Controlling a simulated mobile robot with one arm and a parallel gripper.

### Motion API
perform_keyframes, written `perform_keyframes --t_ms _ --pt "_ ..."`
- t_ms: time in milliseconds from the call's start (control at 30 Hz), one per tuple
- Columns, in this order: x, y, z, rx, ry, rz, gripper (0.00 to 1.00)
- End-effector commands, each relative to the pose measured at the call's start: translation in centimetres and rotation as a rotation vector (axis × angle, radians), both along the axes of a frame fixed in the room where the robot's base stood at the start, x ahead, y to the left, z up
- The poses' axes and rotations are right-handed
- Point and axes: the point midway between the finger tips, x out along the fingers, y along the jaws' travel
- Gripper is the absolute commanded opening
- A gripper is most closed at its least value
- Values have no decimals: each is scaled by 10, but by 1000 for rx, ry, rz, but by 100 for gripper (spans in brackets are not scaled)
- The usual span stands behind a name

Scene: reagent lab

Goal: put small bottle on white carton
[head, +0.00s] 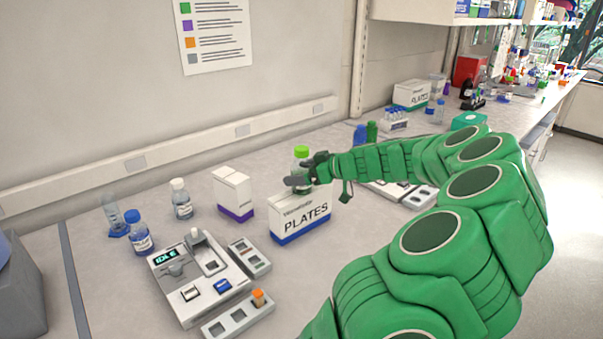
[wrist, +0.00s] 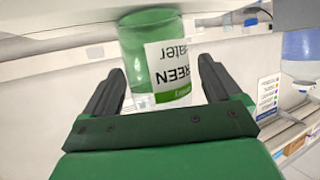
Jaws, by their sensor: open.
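The small bottle (head: 301,160) has a bright green cap and is upright at the top of the white PLATES carton (head: 302,219), which has a blue base band. It appears to rest on the carton, but my gripper hides the contact in the head view. In the wrist view the bottle (wrist: 150,55) shows green contents and an upside-down GREEN water label. My gripper (head: 296,181) is open, with its fingers (wrist: 160,88) on either side of the bottle. A gap shows beside the right finger; contact at the left cannot be told.
Another white carton (head: 233,190) with a purple band stands left of the PLATES carton. A white-capped bottle (head: 181,200), a blue-capped bottle (head: 140,236) and an IDLE device (head: 198,282) are farther left. Blue and green bottles (head: 366,132) stand behind my arm. The wall runs behind.

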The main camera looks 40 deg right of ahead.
Motion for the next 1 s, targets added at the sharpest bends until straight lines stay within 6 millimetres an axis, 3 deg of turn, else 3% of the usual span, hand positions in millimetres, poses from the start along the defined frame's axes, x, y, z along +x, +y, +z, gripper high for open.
perform_keyframes --t_ms 167,700,1000 --pt "-8 -4 6 0 -1 -2 92" --pt "-86 -36 41 -1 -2 -4 92" --pt "-102 -42 48 0 0 0 92"
